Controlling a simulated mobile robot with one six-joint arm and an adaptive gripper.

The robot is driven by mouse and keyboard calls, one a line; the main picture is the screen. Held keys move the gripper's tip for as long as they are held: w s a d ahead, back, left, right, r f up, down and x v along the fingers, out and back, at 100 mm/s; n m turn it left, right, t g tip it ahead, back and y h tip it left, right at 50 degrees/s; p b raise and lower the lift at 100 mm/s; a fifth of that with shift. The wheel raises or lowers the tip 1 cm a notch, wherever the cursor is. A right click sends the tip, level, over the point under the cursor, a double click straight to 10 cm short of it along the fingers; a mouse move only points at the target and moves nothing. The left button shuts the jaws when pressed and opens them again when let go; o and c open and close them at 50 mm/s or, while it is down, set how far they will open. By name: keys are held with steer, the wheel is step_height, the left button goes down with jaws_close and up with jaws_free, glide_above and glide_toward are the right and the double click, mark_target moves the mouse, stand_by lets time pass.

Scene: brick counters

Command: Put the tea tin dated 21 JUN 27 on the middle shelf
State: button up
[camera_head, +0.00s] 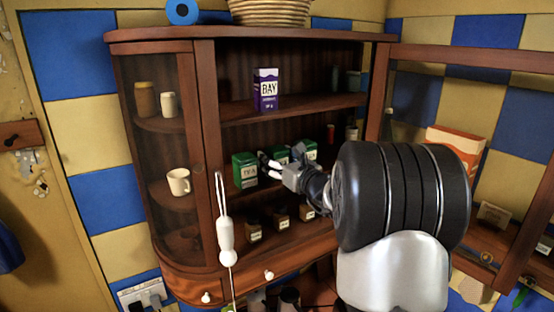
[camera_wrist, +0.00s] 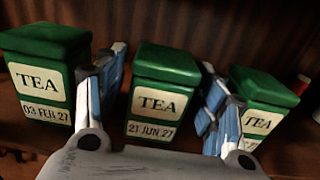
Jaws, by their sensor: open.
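The green tea tin marked 21 JUN 27 (camera_wrist: 162,88) stands upright in the centre of the wrist view, its label facing me. My gripper (camera_wrist: 163,62) is open, one finger on each side of this tin; whether either touches it is not clear. A tin marked 03 FEB 27 (camera_wrist: 42,65) stands to the left, and a third tea tin (camera_wrist: 262,100), its date hidden by a finger, to the right. In the head view the tins stand in a row on the shelf below the purple BAY box, with my gripper (camera_head: 280,160) at the middle tin (camera_head: 277,151).
The wooden cabinet (camera_head: 205,130) has an open front. The BAY box (camera_head: 265,90) stands on the shelf above, with free room beside it. Small jars (camera_head: 281,218) stand below the tins.

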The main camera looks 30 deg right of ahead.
steer(key=shift+r, duration=0.1)
steer(key=shift+s+r, duration=0.15)
steer(key=s+b, duration=0.2)
steer(key=s, duration=0.9)
steer(key=shift+s+a, duration=0.35)
steer(key=shift+a, duration=0.05)
